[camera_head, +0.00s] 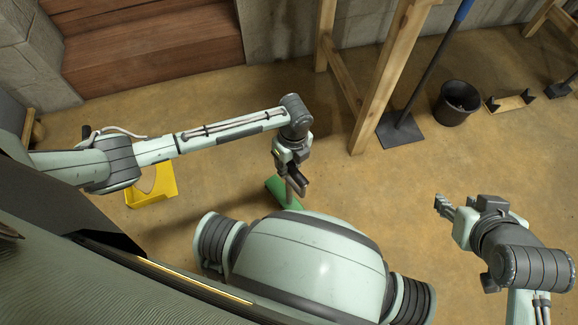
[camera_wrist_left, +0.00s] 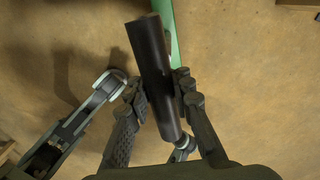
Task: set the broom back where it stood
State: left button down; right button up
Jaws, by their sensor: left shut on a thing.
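My left gripper is shut on the broom's handle. The head is at or near the floor; I cannot tell whether it touches. My right gripper (camera_head: 441,206) is at the lower right, away from the broom; its opening is unclear.
A yellow container (camera_head: 152,192) stands below my left arm. A wooden trestle (camera_head: 382,85), a blue-handled tool with a black plate (camera_head: 401,131), a black bucket (camera_head: 457,103) and a wooden piece (camera_head: 511,102) are at the back right. Brown steps (camera_head: 150,45) are behind.

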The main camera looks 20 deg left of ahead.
pick_arm(q)
jog(key=shift+f+b, duration=0.3)
jog(key=shift+f, duration=0.35)
jog(key=c, duration=1.3)
grip_release()
jog(key=shift+o, duration=0.2)
jog(key=r, duration=1)
jog(key=shift+w+d+r, duration=0.2)
jog(key=shift+w+r, duration=0.15)
jog(key=shift+r, duration=0.7)
jog(key=shift+s, duration=0.1)
